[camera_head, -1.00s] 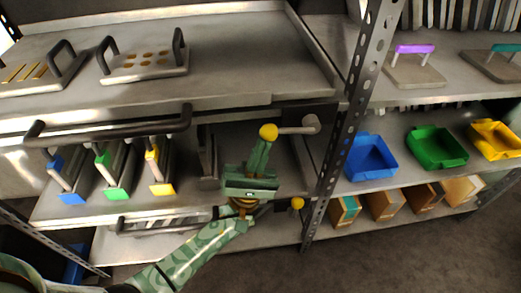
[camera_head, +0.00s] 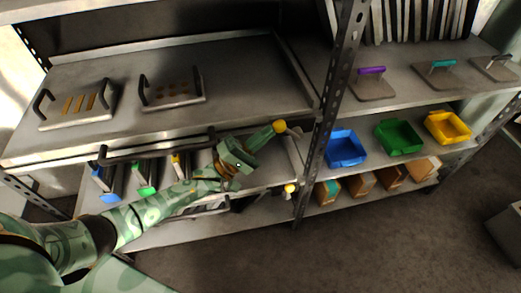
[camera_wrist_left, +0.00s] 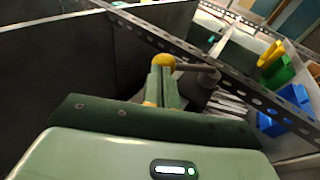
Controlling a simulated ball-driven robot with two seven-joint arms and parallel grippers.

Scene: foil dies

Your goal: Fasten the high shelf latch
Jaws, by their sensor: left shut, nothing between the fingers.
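The high shelf latch is a grey lever with a yellow knob (camera_head: 280,126), by the perforated post at the right end of the upper shelf. My left gripper (camera_head: 263,135) is shut and empty, its fingertips right at the knob. In the left wrist view the shut fingers (camera_wrist_left: 163,84) point at the knob (camera_wrist_left: 164,62), and the lever runs right from it to a grey pivot (camera_wrist_left: 209,76). I cannot tell whether the fingers touch the knob. My right gripper is out of view.
A second yellow knob (camera_head: 290,188) sits lower by the same post (camera_head: 330,110). A long dark handle bar (camera_head: 150,147) runs along the shelf front. Blue (camera_head: 345,148), green (camera_head: 399,137) and yellow (camera_head: 447,127) bins stand right of the post. The floor in front is clear.

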